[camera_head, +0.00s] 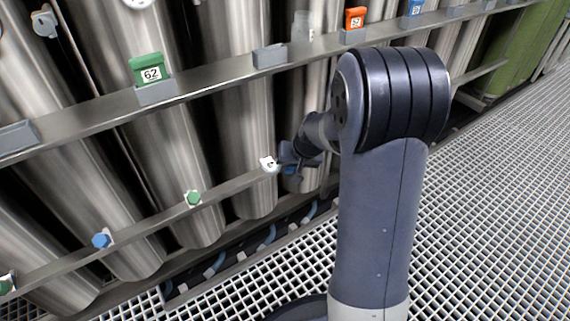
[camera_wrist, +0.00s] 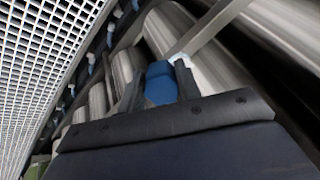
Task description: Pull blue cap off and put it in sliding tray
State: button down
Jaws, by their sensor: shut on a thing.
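My gripper (camera_head: 287,156) is at the lower rail, beside a bare white fitting (camera_head: 268,164). In the wrist view my gripper (camera_wrist: 158,74) is shut on a blue cap (camera_wrist: 160,85), which sits between the two fingers. The white fitting (camera_wrist: 180,60) shows just past the right fingertip, and the cap looks clear of it. In the head view a bit of blue (camera_head: 291,170) shows under the gripper. Small grey trays sit on the upper rail: an empty one (camera_head: 270,56) and another at the far left (camera_head: 16,136). I cannot tell which is the sliding tray.
Another blue cap (camera_head: 102,241) and a green cap (camera_head: 194,198) are on the lower rail (camera_head: 150,221). A green block marked 62 (camera_head: 147,69) and an orange block (camera_head: 355,17) stand on the upper rail. Steel vessels stand close behind; grating floor (camera_head: 490,190) is clear at right.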

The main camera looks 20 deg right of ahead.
jog(key=s+d+r, duration=0.2)
jog(key=s, duration=0.4)
jog(key=s+d+r+b, duration=0.1)
jog(key=s+d+r, duration=0.1)
jog(key=s, duration=0.4)
jog(key=shift+s, duration=0.2)
dwell(0.4)
